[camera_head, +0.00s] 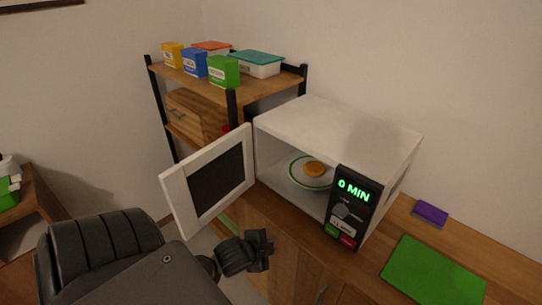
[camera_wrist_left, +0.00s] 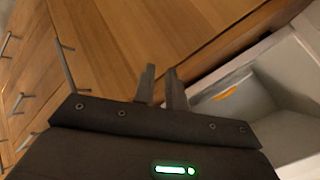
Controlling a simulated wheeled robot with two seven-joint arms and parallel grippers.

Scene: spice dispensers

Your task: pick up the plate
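The plate (camera_head: 297,178), white with a green rim, lies inside the open microwave (camera_head: 330,130). A round orange food item (camera_head: 314,169) sits on it. In the left wrist view the orange item (camera_wrist_left: 229,94) shows small inside the microwave (camera_wrist_left: 275,85); the plate is hard to make out there. My left gripper (camera_head: 266,250) is outside, below and in front of the microwave opening, near the counter edge. Its two fingers (camera_wrist_left: 162,85) stand a little apart with nothing between them. My right gripper is in neither view.
The microwave door (camera_head: 207,183) stands wide open to the left. The control panel (camera_head: 353,205) reads 0 MIN. A green board (camera_head: 433,272) and a purple block (camera_head: 430,213) lie on the counter at right. A shelf (camera_head: 262,91) with boxes stands behind.

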